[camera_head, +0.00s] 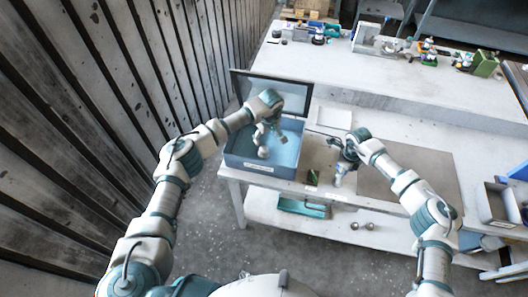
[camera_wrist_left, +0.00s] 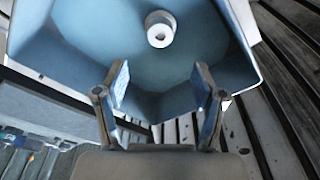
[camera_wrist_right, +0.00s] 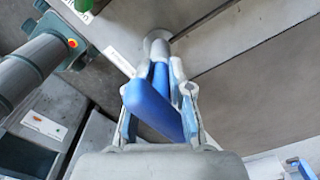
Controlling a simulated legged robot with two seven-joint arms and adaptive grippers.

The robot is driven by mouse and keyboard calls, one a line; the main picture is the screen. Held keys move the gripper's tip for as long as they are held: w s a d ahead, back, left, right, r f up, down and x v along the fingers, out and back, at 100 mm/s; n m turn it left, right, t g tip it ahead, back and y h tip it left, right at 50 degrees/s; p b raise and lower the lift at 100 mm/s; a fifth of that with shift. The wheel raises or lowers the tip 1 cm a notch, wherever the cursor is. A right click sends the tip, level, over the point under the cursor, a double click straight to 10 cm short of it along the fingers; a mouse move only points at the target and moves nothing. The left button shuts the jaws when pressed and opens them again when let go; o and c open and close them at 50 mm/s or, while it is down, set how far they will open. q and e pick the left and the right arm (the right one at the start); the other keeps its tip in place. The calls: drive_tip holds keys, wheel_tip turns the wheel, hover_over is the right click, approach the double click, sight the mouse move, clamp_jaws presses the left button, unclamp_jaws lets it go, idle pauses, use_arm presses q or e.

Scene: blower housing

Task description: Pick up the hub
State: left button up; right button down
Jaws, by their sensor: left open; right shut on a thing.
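The hub appears to be the pale round piece with a central hole (camera_wrist_left: 160,29) on the floor of the blue bin (camera_wrist_left: 228,72). In the head view a pale piece (camera_head: 263,153) shows inside the bin (camera_head: 238,161), below my left gripper (camera_head: 264,135). In the left wrist view the left gripper (camera_wrist_left: 160,85) is open and empty, its fingers apart over the bin, with the hub ahead between them. My right gripper (camera_wrist_right: 160,100) is shut on a blue-handled tool (camera_wrist_right: 150,105) with a grey round end, held over the table.
A grey mat (camera_head: 405,175) lies right of my right gripper, and a grey tray (camera_head: 497,203) farther right. A lower shelf holds a green case (camera_head: 303,207) and two small round parts (camera_head: 362,226). A back table carries several parts.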

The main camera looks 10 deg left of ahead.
use_arm(q)
hover_over(264, 149)
drive_tip(key=f, duration=0.4)
drive_tip(key=shift+s+d+f, duration=0.2)
drive_tip(key=f, duration=0.5)
drive_tip(key=shift+w+a+f, duration=0.15)
drive_tip(key=shift+a+f, duration=0.05)
drive_tip(key=shift+f, duration=0.1)
clamp_jaws()
